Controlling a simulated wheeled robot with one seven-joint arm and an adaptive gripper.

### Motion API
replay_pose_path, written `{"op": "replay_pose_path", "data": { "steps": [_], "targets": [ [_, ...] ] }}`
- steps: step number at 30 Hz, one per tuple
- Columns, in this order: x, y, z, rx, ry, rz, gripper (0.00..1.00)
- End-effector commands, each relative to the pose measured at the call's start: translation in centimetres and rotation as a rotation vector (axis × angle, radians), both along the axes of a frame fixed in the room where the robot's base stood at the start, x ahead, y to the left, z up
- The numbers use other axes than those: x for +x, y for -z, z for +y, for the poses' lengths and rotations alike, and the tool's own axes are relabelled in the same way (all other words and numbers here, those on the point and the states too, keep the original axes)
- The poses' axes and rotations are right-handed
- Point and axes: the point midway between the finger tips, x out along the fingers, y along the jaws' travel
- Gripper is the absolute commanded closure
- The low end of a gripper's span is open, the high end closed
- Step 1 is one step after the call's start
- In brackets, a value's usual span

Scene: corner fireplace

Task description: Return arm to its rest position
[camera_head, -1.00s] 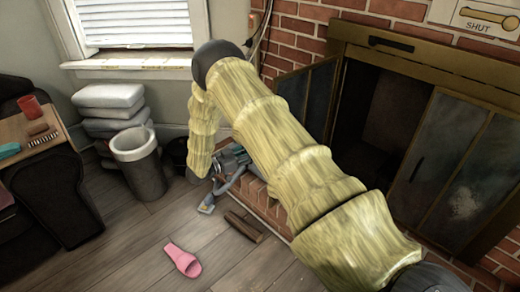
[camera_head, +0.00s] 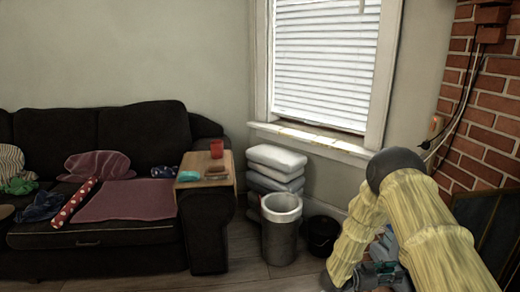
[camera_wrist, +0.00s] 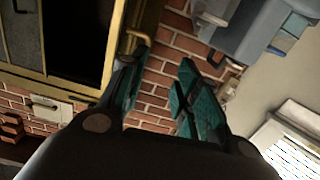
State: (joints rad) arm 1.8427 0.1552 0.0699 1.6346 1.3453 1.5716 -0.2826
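My arm, in yellow ribbed sleeves, is bent at the right of the head view, with its elbow up near the brick wall. My gripper (camera_wrist: 163,60) shows in the wrist view with two dark fingers and teal pads. The fingers are apart with only brick wall seen between them, so it is open and empty. In the head view my gripper (camera_head: 384,268) hangs low behind the arm, partly hidden and cut by the lower edge.
A grey bin (camera_head: 281,228), a black bucket (camera_head: 321,235) and stacked cushions (camera_head: 276,158) stand left of my arm. A dark sofa (camera_head: 145,134) holds a wooden arm tray (camera_head: 223,181) with a red cup (camera_head: 216,149). The brick wall (camera_head: 493,110) is close on the right.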

Motion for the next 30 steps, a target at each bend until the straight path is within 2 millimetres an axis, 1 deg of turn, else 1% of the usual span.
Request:
{"op": "replay_pose_path", "data": {
  "steps": [1, 5, 6, 8, 9, 11, 12, 14, 15, 17, 18, 20, 21, 23, 24, 26, 27, 30],
  "targets": [
    [-0.6, 1.7, 0.8, 0.029, -0.077, 0.037, 0.68],
    [-2.2, 6.2, 3.5, 0.138, -0.298, 0.139, 0.68],
    [-3.0, 7.7, 4.5, 0.177, -0.362, 0.176, 0.68],
    [-4.5, 9.9, 6.1, 0.241, -0.453, 0.235, 0.68],
    [-5.7, 11.3, 7.3, 0.285, -0.512, 0.277, 0.68],
    [-7.8, 13.3, 9.2, 0.356, -0.594, 0.343, 0.68],
    [-9.3, 14.4, 10.4, 0.404, -0.646, 0.388, 0.68],
    [-11.8, 16.0, 12.3, 0.477, -0.714, 0.454, 0.68],
    [-13.5, 17.0, 13.4, 0.523, -0.755, 0.499, 0.68],
    [-16.3, 18.2, 15.2, 0.594, -0.811, 0.565, 0.68],
    [-18.2, 18.8, 16.3, 0.640, -0.845, 0.610, 0.68],
    [-21.2, 19.6, 17.9, 0.709, -0.892, 0.677, 0.68],
    [-23.2, 20.0, 18.9, 0.753, -0.920, 0.721, 0.68],
    [-26.3, 20.3, 20.3, 0.819, -0.958, 0.787, 0.68],
    [-28.2, 20.4, 21.1, 0.858, -0.979, 0.827, 0.68],
    [-30.7, 20.4, 22.1, 0.912, -1.005, 0.881, 0.68],
    [-32.4, 20.3, 22.7, 0.945, -1.021, 0.916, 0.68],
    [-35.8, 20.0, 23.9, 1.015, -1.050, 0.988, 0.68]
  ]
}}
